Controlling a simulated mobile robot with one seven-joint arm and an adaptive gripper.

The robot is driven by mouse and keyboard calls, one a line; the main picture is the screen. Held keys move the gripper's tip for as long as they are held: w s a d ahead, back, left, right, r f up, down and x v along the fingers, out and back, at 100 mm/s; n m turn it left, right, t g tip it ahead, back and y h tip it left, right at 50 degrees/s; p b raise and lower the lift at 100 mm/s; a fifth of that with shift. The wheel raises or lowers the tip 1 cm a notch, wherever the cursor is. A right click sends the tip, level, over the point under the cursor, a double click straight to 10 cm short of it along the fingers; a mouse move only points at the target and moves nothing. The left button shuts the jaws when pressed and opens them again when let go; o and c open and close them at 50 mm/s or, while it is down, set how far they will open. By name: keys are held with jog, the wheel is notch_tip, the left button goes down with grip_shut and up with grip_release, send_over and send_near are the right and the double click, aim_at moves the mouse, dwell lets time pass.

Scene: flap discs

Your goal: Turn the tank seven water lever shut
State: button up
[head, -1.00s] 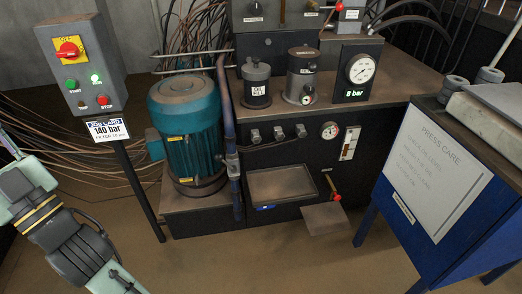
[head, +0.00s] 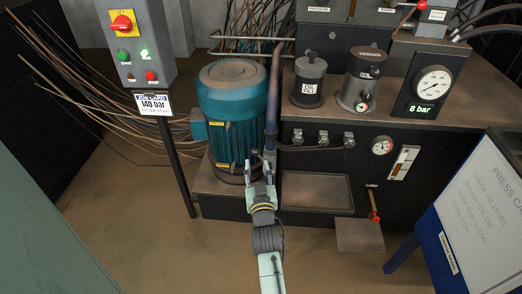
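No label reading tank seven is legible. A red-handled lever (head: 374,212) hangs below the front of the dark cabinet at the right, its handle pointing down. I cannot tell whether either is the water lever. My gripper (head: 258,170) is in front of the teal motor's right side, left of the black tray. Its two fingers look spread with nothing between them. It is well apart from both levers.
A control box (head: 137,42) with a red knob stands at the left on a post. A teal motor (head: 231,110), a black tray (head: 315,208) and a gauge reading 8 bar (head: 430,92) are around the cabinet (head: 300,163). A blue-framed sign (head: 478,205) stands at the right. Floor in front is open.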

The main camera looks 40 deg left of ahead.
aim_at(256, 155)
jog(key=p+x, duration=0.1)
jog(key=x, duration=0.6)
jog(key=shift+w+a, duration=0.2)
jog(key=shift+w, duration=0.15)
jog(key=shift+c, duration=0.2)
grip_shut()
